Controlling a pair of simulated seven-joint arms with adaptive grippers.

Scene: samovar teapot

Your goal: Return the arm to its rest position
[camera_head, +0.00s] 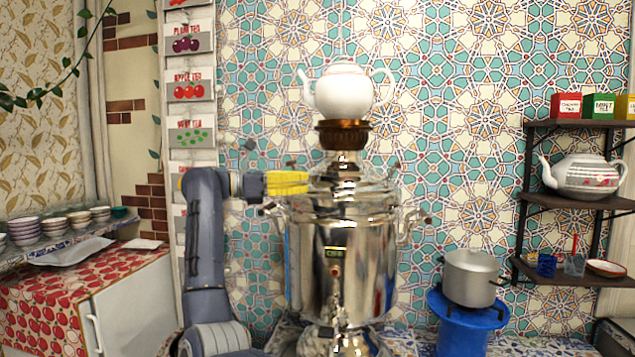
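One grey-blue arm of mine rises left of the samovar and bends right at its top. The shiny metal samovar (314,262) stands upright in the middle. A white teapot (344,92) sits upright on its brown crown (343,134), apart from the gripper.
A shelf rack (560,199) at right holds a patterned teapot (586,176) and tea boxes. A metal pot (470,277) stands on a blue stand (466,325). Bowls and a white tray (72,251) are at left. The tiled wall behind leaves open air around the white teapot.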

